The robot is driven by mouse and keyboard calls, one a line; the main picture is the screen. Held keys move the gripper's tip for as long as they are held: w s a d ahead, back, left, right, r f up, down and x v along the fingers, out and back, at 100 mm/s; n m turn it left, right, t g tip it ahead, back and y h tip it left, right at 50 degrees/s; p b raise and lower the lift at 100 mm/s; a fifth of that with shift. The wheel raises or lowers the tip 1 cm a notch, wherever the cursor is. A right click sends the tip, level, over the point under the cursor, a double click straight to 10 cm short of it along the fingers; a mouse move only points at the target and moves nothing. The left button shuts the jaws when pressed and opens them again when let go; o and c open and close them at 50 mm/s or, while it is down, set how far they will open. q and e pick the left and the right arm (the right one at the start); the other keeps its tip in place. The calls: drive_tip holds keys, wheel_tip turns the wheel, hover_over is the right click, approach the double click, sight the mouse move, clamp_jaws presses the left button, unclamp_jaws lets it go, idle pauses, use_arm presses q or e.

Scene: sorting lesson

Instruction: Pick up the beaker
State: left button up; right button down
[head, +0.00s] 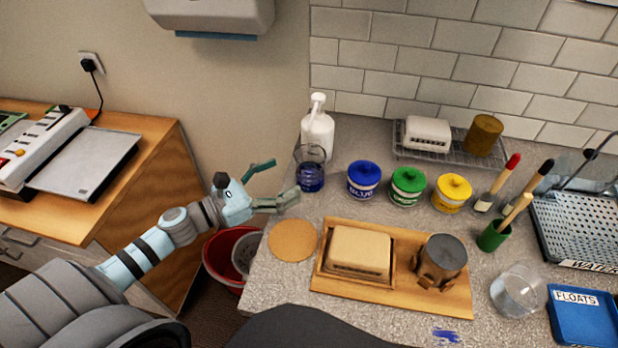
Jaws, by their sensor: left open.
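A clear glass beaker (310,177) with blue liquid in its lower part stands upright on the counter, just in front of the white pump bottle. My left gripper (285,178) is open, its two fingers spread and pointing right toward the beaker. It is just left of the beaker, near the counter's left edge. The fingers look apart from the glass, with nothing between them. A second clear vessel (518,291) stands at the right front of the counter. My right gripper is not in view.
A white pump bottle (317,135) stands right behind the beaker. The blue-lidded jar (363,181) is close on its right. A round cork mat (292,240) lies in front. A wooden board (446,299) holds a block and a brown pot. A red bin (217,262) is below the edge.

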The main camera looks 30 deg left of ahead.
sight(297, 163)
use_arm(q)
drive_tip(key=w+d+p, duration=0.1)
drive_tip(key=w, duration=0.1)
drive_tip(key=w+d+r+p, duration=0.1)
drive_tip(key=w, duration=0.2)
drive_tip(key=w+d+p, duration=0.1)
drive_tip(key=w, duration=0.1)
drive_tip(key=shift+w+d+r+p, duration=0.1)
drive_tip(key=shift+w+r+p, duration=0.05)
drive_tip(key=shift+r+p, duration=0.25)
drive_tip(key=shift+w+d+f, duration=0.15)
drive_tip(key=shift+w+f, duration=0.1)
drive_tip(key=shift+f, duration=0.05)
drive_tip(key=shift+s, duration=0.1)
drive_tip(key=c, duration=1.4)
drive_tip(key=shift+r, duration=0.1)
